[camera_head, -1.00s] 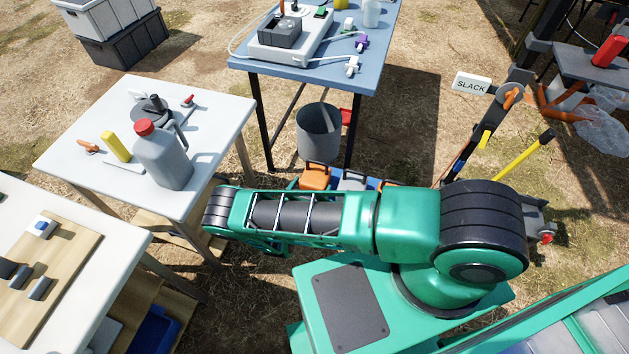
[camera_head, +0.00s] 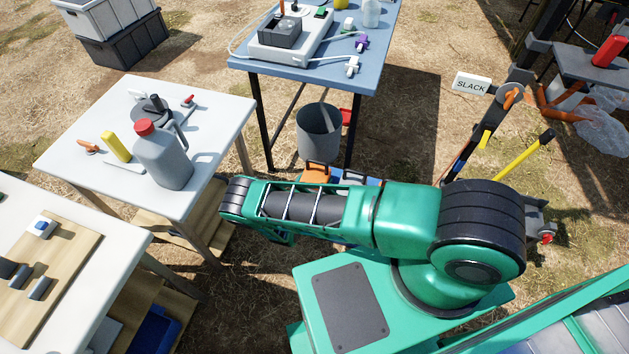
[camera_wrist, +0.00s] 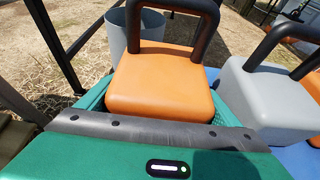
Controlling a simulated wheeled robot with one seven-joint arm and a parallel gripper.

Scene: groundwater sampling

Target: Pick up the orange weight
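The orange weight (camera_wrist: 160,85) is a block with rounded edges and a dark looped handle. It fills the upper middle of the wrist view, just beyond my gripper (camera_wrist: 155,130). Green parts of mine show at both sides of its lower edge. My fingertips are hidden, so I cannot tell whether they are open or touch it. In the head view the orange weight (camera_head: 316,173) shows beyond my forearm, which hides my gripper.
A grey weight (camera_wrist: 262,98) with a similar handle stands right of the orange one, on a blue surface (camera_wrist: 300,158). Another orange piece (camera_wrist: 314,138) shows at the right edge. A grey bucket (camera_head: 319,132) stands behind. A white table (camera_head: 215,118) is at the left.

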